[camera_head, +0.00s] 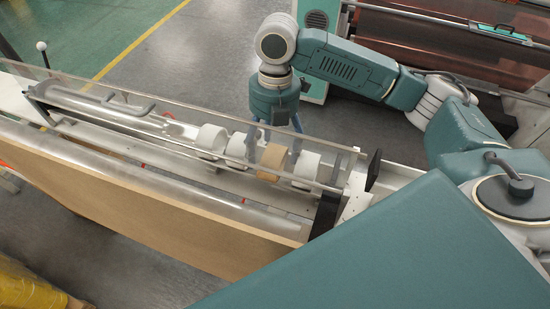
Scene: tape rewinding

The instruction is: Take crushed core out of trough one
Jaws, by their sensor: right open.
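A tan core (271,161) sits in the long trough (110,118), in a row with several white rolls. One white roll (306,167) is on its right and another white roll (237,148) is on its left. My right gripper (275,142) points down over the tan core, with its fingers open near the core's two sides. I cannot tell whether the fingers touch it. Whether the core is crushed is too small to tell. My left gripper is not in view.
A clear rail (200,109) runs along the far side of the trough. A metal roller (140,186) with a brown sheet (120,203) lies along the near side. A dark upright plate (373,170) stands at the trough's right end.

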